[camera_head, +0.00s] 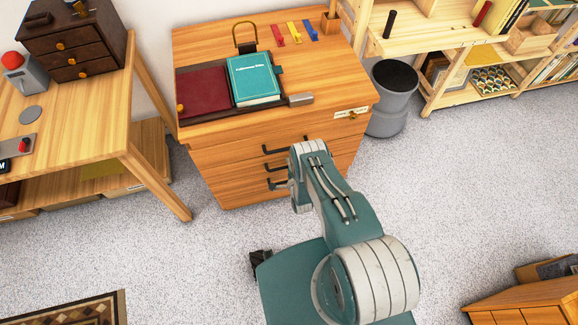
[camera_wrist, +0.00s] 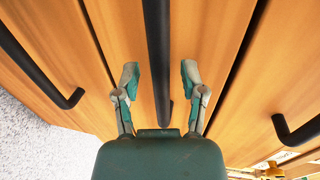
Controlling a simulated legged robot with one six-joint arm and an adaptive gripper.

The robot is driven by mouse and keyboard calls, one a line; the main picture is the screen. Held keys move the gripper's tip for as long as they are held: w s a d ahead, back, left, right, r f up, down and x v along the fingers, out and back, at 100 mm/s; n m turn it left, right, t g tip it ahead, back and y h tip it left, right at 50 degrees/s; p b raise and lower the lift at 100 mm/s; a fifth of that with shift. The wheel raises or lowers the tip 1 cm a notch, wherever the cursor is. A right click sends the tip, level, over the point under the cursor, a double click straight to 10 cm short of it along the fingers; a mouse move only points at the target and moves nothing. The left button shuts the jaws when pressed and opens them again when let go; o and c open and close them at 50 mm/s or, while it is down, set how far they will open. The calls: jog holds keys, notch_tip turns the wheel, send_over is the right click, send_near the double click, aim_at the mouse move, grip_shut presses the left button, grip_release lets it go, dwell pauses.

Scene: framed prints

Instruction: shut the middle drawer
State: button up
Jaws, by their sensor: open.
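The wooden cabinet (camera_head: 225,160) stands behind my arm, its drawers stacked with black bar handles. In the wrist view, the middle drawer (camera_wrist: 215,40) shows its handle (camera_wrist: 157,30) running between my two fingertips. My gripper (camera_wrist: 160,75) is open, with one finger on each side of that handle and a gap to each. The upper drawer's handle (camera_wrist: 300,132) is at right and the lower drawer's handle (camera_wrist: 35,65) at left. In the head view my wrist hides part of the fronts, and I cannot tell how far the middle drawer stands out.
A wooden table (camera_head: 90,125) stands left of the cabinet. A grey bin (camera_head: 390,110) and wooden shelves (camera_head: 440,85) are at right. A teal book (camera_head: 253,80) lies on the cabinet top. A low wooden piece (camera_head: 520,300) is at lower right. The carpet (camera_head: 480,190) is clear between.

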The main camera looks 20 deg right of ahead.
jog(key=v, duration=1.2)
jog(key=shift+s+f, duration=0.1)
jog(key=shift+s, duration=0.05)
